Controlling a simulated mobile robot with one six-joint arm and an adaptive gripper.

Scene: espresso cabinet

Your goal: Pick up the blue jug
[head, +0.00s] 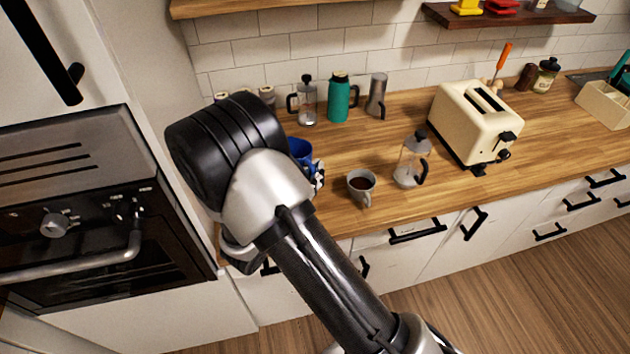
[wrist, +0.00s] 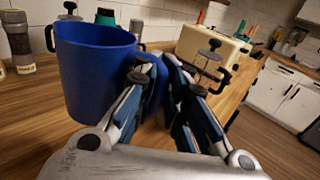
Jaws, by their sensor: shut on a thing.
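The blue jug (wrist: 92,80) stands upright at the left of the wrist view, close to the camera, with its open rim toward the top. Its blue handle (wrist: 155,88) shows between and behind the fingers. My gripper (wrist: 161,74) is shut on the handle, at the jug's right side. In the head view the jug (head: 300,150) is mostly hidden behind my arm, with the fingertips (head: 319,178) just beside it. I cannot tell whether its base touches the counter.
A coffee-filled mug (head: 361,185) and a glass press (head: 411,162) stand right of the jug on the wooden counter (head: 450,205). A cream toaster (head: 470,120) is farther right. Behind are another press (head: 307,104), a teal flask (head: 340,98) and a grey canister (head: 377,96).

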